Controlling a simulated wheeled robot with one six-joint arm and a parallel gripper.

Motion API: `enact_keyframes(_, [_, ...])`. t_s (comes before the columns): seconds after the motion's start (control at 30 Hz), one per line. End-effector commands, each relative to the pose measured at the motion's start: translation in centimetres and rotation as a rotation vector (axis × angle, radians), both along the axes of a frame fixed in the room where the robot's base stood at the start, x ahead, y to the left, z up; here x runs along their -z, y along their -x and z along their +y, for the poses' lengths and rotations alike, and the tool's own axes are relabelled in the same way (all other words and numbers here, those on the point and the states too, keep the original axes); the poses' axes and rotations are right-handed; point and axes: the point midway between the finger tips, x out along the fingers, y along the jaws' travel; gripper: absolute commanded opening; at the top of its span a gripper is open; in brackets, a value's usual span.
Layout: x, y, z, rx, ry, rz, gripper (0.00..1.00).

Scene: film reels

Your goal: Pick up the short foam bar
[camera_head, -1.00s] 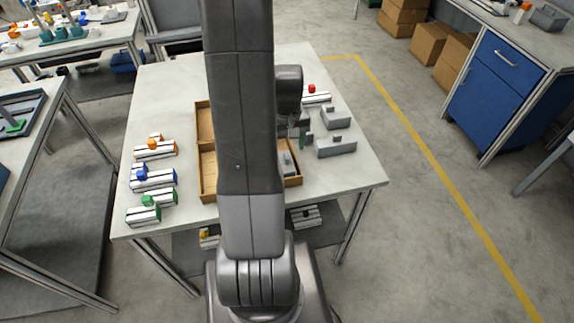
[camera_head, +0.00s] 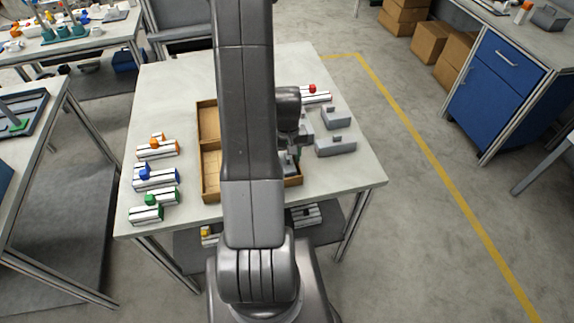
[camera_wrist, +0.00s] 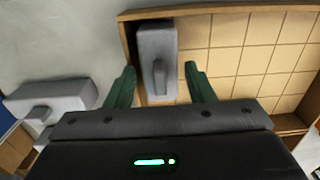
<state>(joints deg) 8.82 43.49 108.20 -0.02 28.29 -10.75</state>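A grey foam bar (camera_wrist: 157,45) with a small raised grip on top lies against the wall of a shallow wooden tray (camera_wrist: 222,8). It looks like the short one, though my arm hides much of it in the head view. My gripper (camera_wrist: 160,72) is open, its green fingers apart on either side of the bar's near end. I see no contact, and the height above the bar is hard to tell. In the head view my gripper (camera_head: 291,157) is over the tray's right side.
More grey foam pieces (camera_head: 335,146) stand on the table right of the tray; one (camera_wrist: 50,98) shows left of my fingers. Striped blocks with orange, blue and green parts (camera_head: 154,178) line the table's left side. My arm covers the tray's middle.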

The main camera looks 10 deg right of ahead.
Motion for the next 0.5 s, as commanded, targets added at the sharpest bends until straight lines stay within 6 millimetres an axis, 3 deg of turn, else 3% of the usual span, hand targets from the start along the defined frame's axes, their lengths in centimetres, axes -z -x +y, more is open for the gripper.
enact_keyframes(0.03, [-0.01, 0.0, 0.0, 0.0, 0.0, 0.0, 0.38])
enact_keyframes(0.17, [-0.02, 0.0, 0.0, 0.0, 0.0, 0.0, 0.14])
enact_keyframes(0.5, [-0.2, -0.03, 0.0, 0.0, 0.0, -0.001, 0.14])
